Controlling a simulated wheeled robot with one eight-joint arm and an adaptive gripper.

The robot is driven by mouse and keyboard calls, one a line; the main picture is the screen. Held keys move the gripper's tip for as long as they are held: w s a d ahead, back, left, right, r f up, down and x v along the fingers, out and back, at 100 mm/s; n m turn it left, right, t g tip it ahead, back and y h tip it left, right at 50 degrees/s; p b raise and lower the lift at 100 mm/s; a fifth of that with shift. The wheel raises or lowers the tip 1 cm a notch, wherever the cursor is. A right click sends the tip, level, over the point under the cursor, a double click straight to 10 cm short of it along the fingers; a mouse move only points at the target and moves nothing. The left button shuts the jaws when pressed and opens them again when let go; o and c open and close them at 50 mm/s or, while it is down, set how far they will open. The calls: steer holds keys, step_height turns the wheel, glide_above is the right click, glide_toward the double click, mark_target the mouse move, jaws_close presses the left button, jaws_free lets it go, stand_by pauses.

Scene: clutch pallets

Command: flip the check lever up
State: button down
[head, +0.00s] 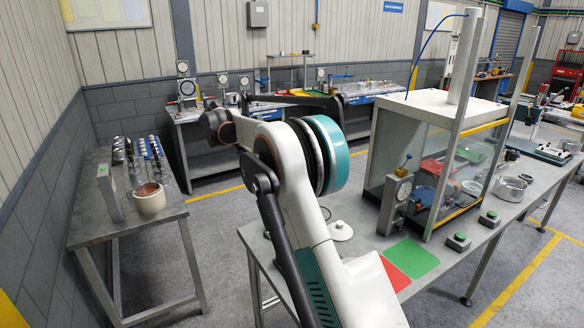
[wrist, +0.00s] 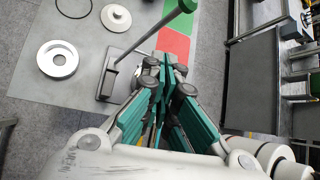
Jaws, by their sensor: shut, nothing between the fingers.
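My gripper (wrist: 168,78) has teal fingers with dark pads, closed together and empty. It appears just right of the lever's base in that view, apart from the rod; its height above the bench is unclear. In the head view my arm hides this lever and my gripper.
A red mat (head: 397,273) and a green mat (head: 411,257) lie on the bench (head: 352,246). A dial gauge stand (head: 396,200) and a glass-sided enclosure (head: 440,110) stand behind them. A white disc (wrist: 116,17) and a metal ring (wrist: 57,58) lie left of the lever.

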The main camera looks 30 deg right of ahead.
steer(key=w+a, duration=0.2)
steer(key=a, duration=0.1)
steer(key=shift+w+a+r, duration=0.1)
steer(key=shift+w+r, duration=0.05)
steer(key=shift+r, duration=0.2)
stand_by(0.3)
